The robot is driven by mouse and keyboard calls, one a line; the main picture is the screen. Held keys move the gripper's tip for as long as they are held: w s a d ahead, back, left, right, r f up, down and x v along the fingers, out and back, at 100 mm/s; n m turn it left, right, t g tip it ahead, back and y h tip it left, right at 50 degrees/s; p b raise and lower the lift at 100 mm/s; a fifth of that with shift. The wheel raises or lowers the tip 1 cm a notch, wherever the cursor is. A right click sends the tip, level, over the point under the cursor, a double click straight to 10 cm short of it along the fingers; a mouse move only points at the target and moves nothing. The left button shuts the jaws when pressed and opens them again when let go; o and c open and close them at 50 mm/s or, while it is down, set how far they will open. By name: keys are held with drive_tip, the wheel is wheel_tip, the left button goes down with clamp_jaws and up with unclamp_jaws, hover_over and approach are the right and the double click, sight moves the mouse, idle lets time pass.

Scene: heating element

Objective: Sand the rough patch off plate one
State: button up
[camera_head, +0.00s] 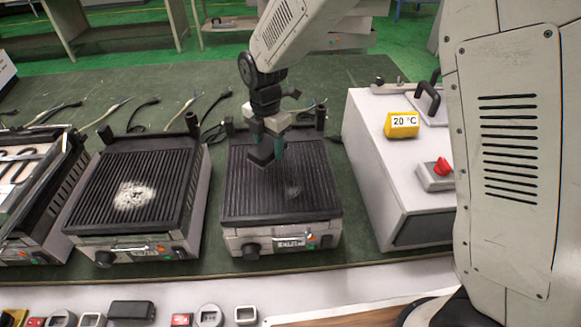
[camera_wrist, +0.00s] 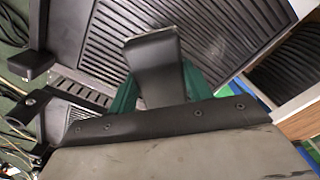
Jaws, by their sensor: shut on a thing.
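My gripper (camera_head: 268,137) is shut on a dark block (camera_head: 262,156), probably the sanding tool. In the wrist view the block (camera_wrist: 152,62) sits between the green fingers. The gripper hangs over the middle ribbed black plate (camera_head: 240,195); I cannot tell whether the block touches it. A small faint grey patch (camera_head: 293,191) lies on this plate, right of and nearer than the block. The ribbed plate to its left (camera_head: 101,185) bears a larger pale rough patch (camera_head: 134,195). Their number labels are too small to read, so I cannot tell which is plate one.
An open unit with a heating coil (camera_head: 17,168) stands far left. Cables lie behind the plates. Small parts line the front.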

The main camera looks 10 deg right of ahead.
drive_tip(key=shift+r, duration=0.9)
